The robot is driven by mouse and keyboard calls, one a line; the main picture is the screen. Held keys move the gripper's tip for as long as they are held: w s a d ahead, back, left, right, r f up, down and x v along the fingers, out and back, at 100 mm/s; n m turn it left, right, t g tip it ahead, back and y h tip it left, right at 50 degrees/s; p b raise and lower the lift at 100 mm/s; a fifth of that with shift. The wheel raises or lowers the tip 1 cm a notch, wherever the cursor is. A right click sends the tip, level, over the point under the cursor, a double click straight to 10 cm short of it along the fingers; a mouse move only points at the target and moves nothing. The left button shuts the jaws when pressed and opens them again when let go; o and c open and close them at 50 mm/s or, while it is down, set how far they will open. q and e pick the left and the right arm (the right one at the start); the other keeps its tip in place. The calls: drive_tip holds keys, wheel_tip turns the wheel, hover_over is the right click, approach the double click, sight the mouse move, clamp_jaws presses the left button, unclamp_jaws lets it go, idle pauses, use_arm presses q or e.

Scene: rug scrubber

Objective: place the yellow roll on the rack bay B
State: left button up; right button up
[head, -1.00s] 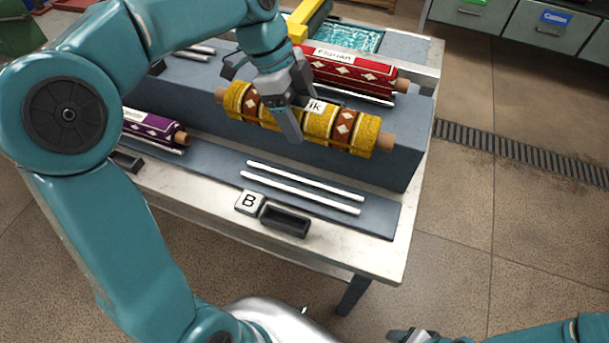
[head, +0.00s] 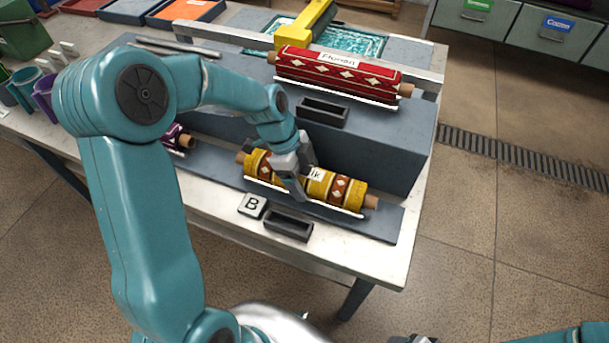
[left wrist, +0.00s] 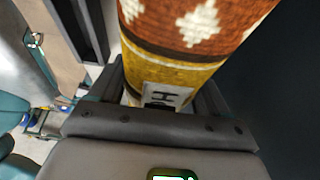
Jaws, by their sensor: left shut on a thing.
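The yellow roll (head: 342,190), patterned with brown bands and white diamonds, lies lengthwise at the white rails of rack bay B (head: 347,212), on the lower front step behind the B sign (head: 252,205). It looks to be on or just above the rails; I cannot tell which. My left gripper (head: 300,179) is shut around the roll left of its middle, from above. In the left wrist view the roll (left wrist: 190,65) sits between the fingers, its label partly hidden. Only a sliver of my right gripper (head: 415,339) shows at the bottom edge.
A red roll (head: 338,72) rests on the upper step behind. A purple roll (head: 177,138) lies left of bay B, mostly behind my left arm. Black trays stand in front of bay B (head: 288,225) and on the upper step (head: 322,111). The floor at right is clear.

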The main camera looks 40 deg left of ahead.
use_arm(q)
drive_tip(key=shift+d+r, duration=0.1)
drive_tip(key=o, duration=1.4)
drive_tip(key=shift+o, duration=0.2)
drive_tip(key=shift+r, duration=0.1)
drive_tip(key=v, duration=1.1)
drive_tip(key=shift+s+a+r, duration=0.15)
drive_tip(key=shift+a+r, duration=0.1)
drive_tip(key=shift+r, duration=0.1)
